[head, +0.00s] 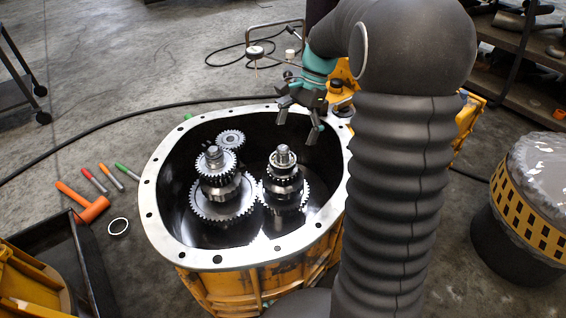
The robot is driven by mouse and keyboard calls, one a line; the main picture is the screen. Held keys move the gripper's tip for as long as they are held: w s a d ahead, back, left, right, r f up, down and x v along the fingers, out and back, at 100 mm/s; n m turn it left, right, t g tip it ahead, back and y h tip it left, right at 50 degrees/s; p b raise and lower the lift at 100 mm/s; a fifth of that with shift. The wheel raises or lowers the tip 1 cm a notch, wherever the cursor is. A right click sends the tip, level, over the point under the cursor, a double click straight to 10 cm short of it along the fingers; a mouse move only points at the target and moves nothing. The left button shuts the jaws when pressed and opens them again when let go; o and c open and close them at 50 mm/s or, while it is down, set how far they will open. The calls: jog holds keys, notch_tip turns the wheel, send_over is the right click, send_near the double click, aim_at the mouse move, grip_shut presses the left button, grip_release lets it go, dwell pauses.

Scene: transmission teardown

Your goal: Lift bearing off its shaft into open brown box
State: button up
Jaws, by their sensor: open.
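The yellow transmission housing (160,222) stands open, with two upright gear shafts inside. The right shaft (283,150) has a shiny ring near its top that looks like the bearing (283,162); its exact edges are too small to tell. The left shaft (213,152) carries large gears. My gripper (299,124) is open and empty, over the housing's back right part, above and slightly right of the right shaft and apart from it. I cannot make out an open brown box in this view.
A small gear (231,139) sits at the back inside the housing. An orange mallet (84,204), several markers (111,176) and a pale ring (118,226) lie on the floor at left, near a black tray (88,262). A yellow-banded drum (530,210) stands at right.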

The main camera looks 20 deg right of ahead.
aim_at(285, 153)
jog(key=shift+w+b+x, duration=0.15)
jog(key=shift+b+x, duration=0.25)
jog(key=shift+x, duration=1.4)
jog(key=shift+w+b+x, duration=0.2)
jog(key=shift+b+x, duration=0.15)
jog(key=shift+x, duration=1.5)
jog(key=shift+a, duration=0.15)
jog(key=c, duration=1.4)
